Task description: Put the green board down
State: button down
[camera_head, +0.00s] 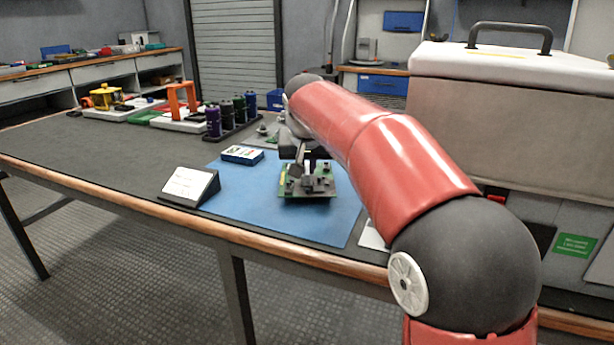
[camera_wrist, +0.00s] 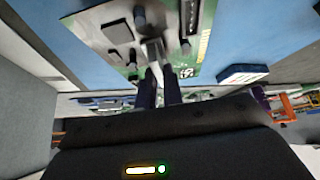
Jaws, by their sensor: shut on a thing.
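The green board (camera_head: 318,186) with dark chips and parts on it is at the blue mat (camera_head: 250,203) on the table. I cannot tell whether it touches the mat or is held a little above it. My gripper (camera_head: 301,158) is over the board's back left part. In the wrist view the green board (camera_wrist: 112,40) fills the upper middle, and the two dark fingers of my gripper (camera_wrist: 158,75) are shut on a small grey upright part of it. The red arm hides some of the table behind.
A small white and blue box (camera_head: 242,154) lies on the mat's back left. A sign on a black stand (camera_head: 190,186) is at the mat's left edge. Purple, green and blue cylinders (camera_head: 232,113) stand in a rack behind. A large grey case (camera_head: 510,120) stands at right.

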jog(key=shift+f, duration=0.95)
jog(key=shift+f, duration=0.1)
jog(key=shift+f, duration=0.15)
jog(key=c, duration=1.5)
grip_release()
jog(key=shift+c, duration=0.2)
jog(key=shift+s+r, duration=0.2)
jog(key=shift+r, duration=0.4)
jog(key=p+v, duration=0.1)
jog(key=v, duration=1)
